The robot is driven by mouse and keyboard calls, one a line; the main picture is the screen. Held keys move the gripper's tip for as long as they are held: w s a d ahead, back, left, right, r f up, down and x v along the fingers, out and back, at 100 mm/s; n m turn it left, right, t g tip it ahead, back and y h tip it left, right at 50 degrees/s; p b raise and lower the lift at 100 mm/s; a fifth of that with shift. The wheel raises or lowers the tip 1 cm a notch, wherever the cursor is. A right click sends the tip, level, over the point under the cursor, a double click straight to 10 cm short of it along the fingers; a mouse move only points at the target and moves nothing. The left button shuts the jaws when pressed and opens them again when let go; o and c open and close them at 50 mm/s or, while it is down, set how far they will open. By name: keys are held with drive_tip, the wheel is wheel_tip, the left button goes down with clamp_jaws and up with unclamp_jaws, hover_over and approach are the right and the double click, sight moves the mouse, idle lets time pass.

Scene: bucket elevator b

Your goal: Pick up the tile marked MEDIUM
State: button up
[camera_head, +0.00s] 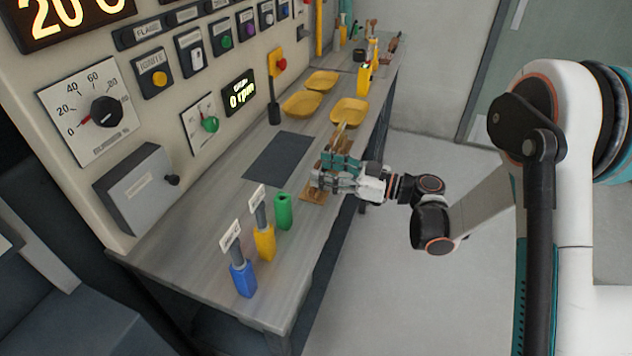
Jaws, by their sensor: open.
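Several brown wooden tiles lie in a row near the front edge of the grey bench (200,245). One brown tile (313,195) shows below my gripper, and another brown tile (340,139) shows just beyond it. The marking on each is too small to read, so I cannot tell which is MEDIUM. My gripper (322,172) is open over the row, its fingers reaching left across the bench. It hides part of the tiles, and I see nothing held between the fingers. I cannot tell whether it touches a tile.
A dark mat (278,159) lies left of my gripper. Yellow trays (349,111) lie beyond. The control panel (150,120) rises behind the bench.

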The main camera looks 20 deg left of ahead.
drive_tip(key=c, duration=0.8)
drive_tip(key=shift+o, duration=0.2)
drive_tip(key=shift+r, duration=0.1)
